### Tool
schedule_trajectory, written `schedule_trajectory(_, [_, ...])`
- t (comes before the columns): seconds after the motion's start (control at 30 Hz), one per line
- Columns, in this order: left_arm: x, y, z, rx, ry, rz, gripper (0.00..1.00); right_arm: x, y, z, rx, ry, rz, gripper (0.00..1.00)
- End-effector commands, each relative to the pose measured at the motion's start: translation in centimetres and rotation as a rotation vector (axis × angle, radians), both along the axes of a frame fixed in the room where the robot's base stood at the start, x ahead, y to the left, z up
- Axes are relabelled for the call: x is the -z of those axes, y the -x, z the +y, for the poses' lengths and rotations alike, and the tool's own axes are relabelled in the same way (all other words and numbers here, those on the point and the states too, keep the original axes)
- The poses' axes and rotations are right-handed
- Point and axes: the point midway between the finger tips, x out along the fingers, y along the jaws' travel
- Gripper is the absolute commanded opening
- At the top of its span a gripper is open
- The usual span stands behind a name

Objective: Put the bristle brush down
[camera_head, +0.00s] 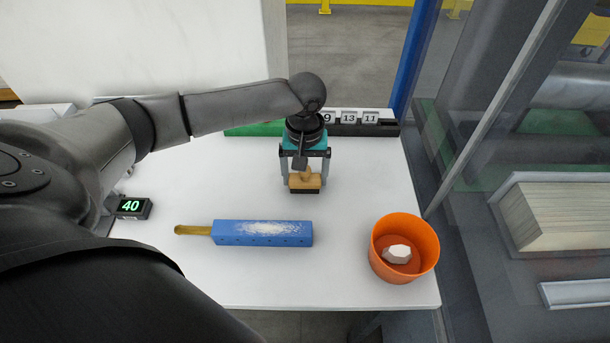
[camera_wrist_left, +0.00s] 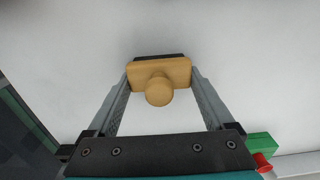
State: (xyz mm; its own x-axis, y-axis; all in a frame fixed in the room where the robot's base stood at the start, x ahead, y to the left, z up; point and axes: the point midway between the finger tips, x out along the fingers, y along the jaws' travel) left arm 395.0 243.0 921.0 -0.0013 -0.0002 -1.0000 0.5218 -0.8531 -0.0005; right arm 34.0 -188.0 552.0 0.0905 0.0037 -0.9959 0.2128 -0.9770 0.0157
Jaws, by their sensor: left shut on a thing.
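The bristle brush (camera_head: 305,182) has a tan wooden body with a round knob and dark bristles below. My left gripper (camera_head: 306,178) points down and is shut on the brush, over the far middle part of the white table (camera_head: 190,285). In the left wrist view the brush (camera_wrist_left: 158,75) sits between the two grey fingers, knob toward the camera. I cannot tell whether the bristles touch the table. My right gripper is not in view.
A blue block (camera_head: 262,240) with white powder and a yellow handle lies nearer on the table. An orange pot (camera_head: 430,245) holding a white lump stands at the right. A small display reading 40 (camera_head: 133,207) is at the left. Number tiles (camera_head: 349,117) line the back edge.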

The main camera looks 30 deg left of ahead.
Motion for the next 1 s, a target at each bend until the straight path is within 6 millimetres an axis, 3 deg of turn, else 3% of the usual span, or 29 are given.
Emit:
schedule_trajectory(0.33, [0.2,0.0,0.0,0.000,0.001,-0.001,0.28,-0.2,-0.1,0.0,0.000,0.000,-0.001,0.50])
schedule_trajectory(0.37, [0.2,-0.1,0.0,0.000,0.000,-0.001,0.89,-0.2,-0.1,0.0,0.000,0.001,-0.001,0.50])
schedule_trajectory(0.47, [0.2,-0.1,0.0,0.000,0.000,-0.001,1.00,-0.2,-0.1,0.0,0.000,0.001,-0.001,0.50])
schedule_trajectory(0.77, [0.0,-0.1,0.0,0.000,0.000,-0.002,1.00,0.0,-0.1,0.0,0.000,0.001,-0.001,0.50])
schedule_trajectory(1.0, [-3.9,-0.1,0.0,0.000,0.001,-0.004,1.00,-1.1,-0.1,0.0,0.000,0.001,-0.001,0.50])
